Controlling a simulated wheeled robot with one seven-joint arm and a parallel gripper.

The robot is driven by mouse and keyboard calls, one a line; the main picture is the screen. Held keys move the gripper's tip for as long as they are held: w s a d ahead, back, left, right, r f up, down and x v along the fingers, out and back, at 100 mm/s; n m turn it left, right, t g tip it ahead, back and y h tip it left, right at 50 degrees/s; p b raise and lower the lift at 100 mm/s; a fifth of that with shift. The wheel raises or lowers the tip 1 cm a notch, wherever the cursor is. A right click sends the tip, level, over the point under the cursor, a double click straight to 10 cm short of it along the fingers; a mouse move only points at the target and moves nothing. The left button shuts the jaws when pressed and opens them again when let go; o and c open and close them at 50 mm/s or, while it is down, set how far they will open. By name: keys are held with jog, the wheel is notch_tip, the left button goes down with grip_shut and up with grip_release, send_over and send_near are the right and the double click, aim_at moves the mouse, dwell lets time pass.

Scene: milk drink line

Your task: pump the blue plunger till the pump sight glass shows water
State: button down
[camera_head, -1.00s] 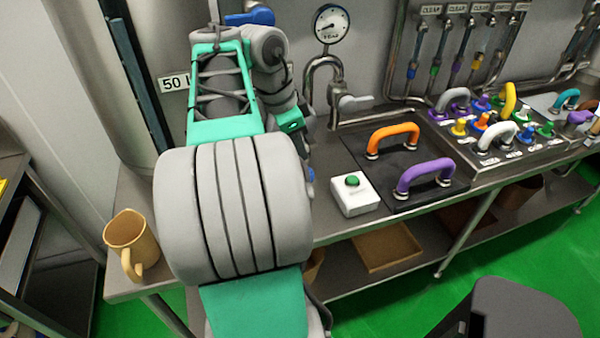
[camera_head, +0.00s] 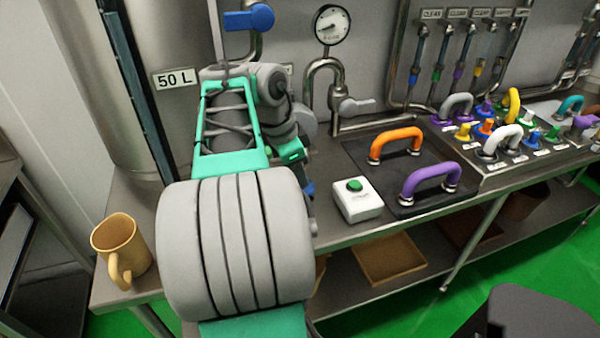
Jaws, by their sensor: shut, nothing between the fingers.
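My own arm (camera_head: 235,240) fills the left middle of the head view and hides much of the bench behind it. My gripper is not visible; it is hidden behind the arm links. A small bit of blue (camera_head: 308,189) shows at the arm's right edge, just above the bench; I cannot tell whether it belongs to the blue plunger. A blue lever handle (camera_head: 250,18) stands on a pipe at the top, above the arm. I cannot make out the pump sight glass.
A yellow mug (camera_head: 120,248) stands at the bench's left end. Right of my arm are a white box with a green button (camera_head: 357,200), an orange handle (camera_head: 396,141), a purple handle (camera_head: 430,182) and a steel tap (camera_head: 325,88). A gauge (camera_head: 332,25) hangs behind.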

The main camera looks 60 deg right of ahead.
jog(key=shift+a+f, duration=0.1)
jog(key=shift+f, duration=0.25)
jog(key=shift+r+p, duration=0.3)
jog(key=shift+p, duration=0.25)
jog(key=s+d+p+v, duration=0.1)
jog(key=p+v, duration=0.7)
jog(key=v, duration=0.5)
jog(key=shift+w+r, duration=0.15)
jog(key=shift+r, duration=0.45)
jog(key=shift+a, duration=0.1)
